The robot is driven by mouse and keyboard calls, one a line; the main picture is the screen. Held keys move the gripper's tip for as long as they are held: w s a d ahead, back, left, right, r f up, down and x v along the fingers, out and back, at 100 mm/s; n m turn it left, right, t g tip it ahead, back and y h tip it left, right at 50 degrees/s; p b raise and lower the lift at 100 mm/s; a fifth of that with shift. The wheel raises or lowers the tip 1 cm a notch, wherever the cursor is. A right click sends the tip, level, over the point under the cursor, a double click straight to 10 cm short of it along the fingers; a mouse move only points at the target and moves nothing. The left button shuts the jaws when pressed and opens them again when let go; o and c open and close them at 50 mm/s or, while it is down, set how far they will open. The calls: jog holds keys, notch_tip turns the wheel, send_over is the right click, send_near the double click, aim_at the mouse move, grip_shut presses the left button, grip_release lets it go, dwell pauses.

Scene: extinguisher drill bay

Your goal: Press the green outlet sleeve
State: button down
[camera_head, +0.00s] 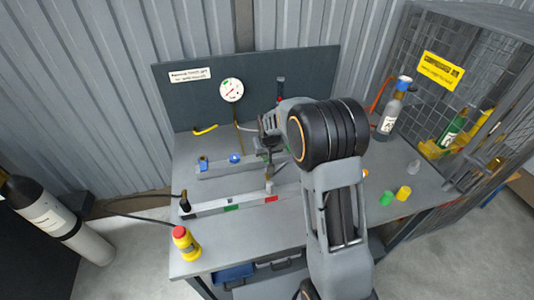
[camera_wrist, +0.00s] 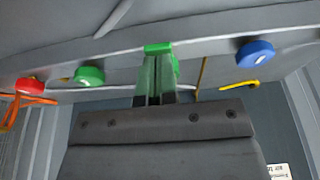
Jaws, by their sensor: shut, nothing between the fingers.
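My gripper (camera_wrist: 158,72) is shut, with its fingers pointing up the wrist view. A bright green piece (camera_wrist: 158,47) shows at the fingertips, against the grey rail; it may be the green outlet sleeve, and I cannot tell whether the fingers touch it. A round green cap (camera_wrist: 90,75) with a pale mark sits left of the fingers. A red cap (camera_wrist: 30,85) is farther left and a blue cap (camera_wrist: 256,54) is to the right. In the head view my gripper (camera_head: 270,147) is over the bench, and my arm hides part of the rail.
The grey bench (camera_head: 220,232) has a front rail (camera_head: 205,208) with green and red patches. A gauge (camera_head: 231,90) is on the back panel. A yellow-red bottle (camera_head: 186,243) stands front left. Small green (camera_head: 386,198) and yellow (camera_head: 403,193) pieces lie right; a mesh cage (camera_head: 424,105) stands beyond.

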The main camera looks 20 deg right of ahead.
jog(key=shift+f, duration=0.15)
notch_tip(320, 180, up, 5)
jog(key=p, duration=0.3)
jog(key=shift+p, duration=0.35)
jog(key=b+v, duration=0.2)
jog(key=v, duration=0.7)
jog(key=shift+s, duration=0.15)
jog(key=s+r, duration=0.1)
jog(key=s, duration=2.2)
jog(key=shift+r, duration=0.35)
